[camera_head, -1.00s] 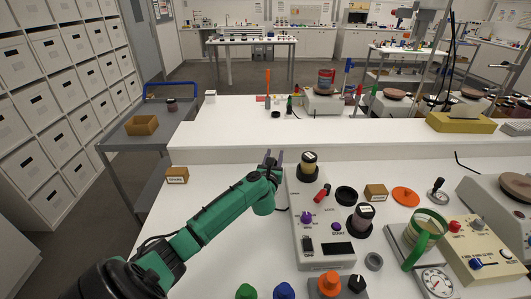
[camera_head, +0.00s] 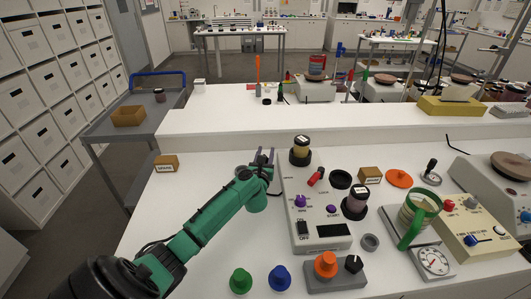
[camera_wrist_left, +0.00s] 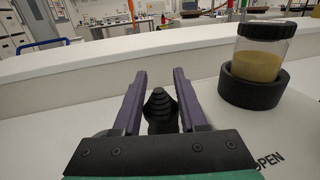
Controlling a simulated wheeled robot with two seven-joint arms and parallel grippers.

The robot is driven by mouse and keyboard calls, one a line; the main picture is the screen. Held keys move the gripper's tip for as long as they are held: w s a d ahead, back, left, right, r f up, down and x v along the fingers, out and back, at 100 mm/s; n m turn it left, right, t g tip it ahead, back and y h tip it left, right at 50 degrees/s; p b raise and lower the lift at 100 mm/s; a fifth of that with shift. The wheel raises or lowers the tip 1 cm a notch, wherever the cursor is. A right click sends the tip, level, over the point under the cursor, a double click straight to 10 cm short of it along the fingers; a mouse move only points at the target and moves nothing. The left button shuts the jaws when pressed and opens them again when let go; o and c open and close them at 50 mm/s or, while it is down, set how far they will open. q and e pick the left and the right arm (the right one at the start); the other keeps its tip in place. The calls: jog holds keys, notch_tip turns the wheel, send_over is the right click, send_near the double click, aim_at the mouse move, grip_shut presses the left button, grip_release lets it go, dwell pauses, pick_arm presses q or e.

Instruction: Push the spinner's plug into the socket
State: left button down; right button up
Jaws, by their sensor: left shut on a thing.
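My left gripper (camera_head: 265,153) is at the left rear corner of the pale spinner box (camera_head: 317,217). In the left wrist view my left gripper (camera_wrist_left: 160,74) is shut on a black, ribbed, tapering part, which looks like the plug (camera_wrist_left: 160,108). The plug stands between the two purple-grey fingers; its lower end is hidden by the gripper body. The spinner carries a purple knob, a dark display and black cups. A jar of yellow powder (camera_wrist_left: 258,62) sits in one cup, right of the fingers. I cannot make out the socket. My right gripper is not in view.
A raised white ledge (camera_head: 200,122) runs behind the bench. A small labelled box (camera_head: 166,163) stands at the left. Green and blue knobs (camera_head: 280,277) are at the front. A scale with a green-handled vessel (camera_head: 418,220) is at the right. The bench left of the spinner is mostly clear.

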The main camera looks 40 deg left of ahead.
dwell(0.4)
pick_arm(q)
jog(key=shift+p, duration=0.3)
dwell(0.4)
jog(key=shift+r+p, duration=0.1)
jog(key=shift+p, duration=0.3)
dwell(0.3)
jog(key=shift+f+b, duration=1.2)
jog(key=shift+f, duration=0.25)
jog(key=shift+c, duration=1.9)
grip_release()
jog(key=v, duration=1.4)
jog(key=shift+s+d, duration=0.15)
jog(key=shift+s, duration=0.1)
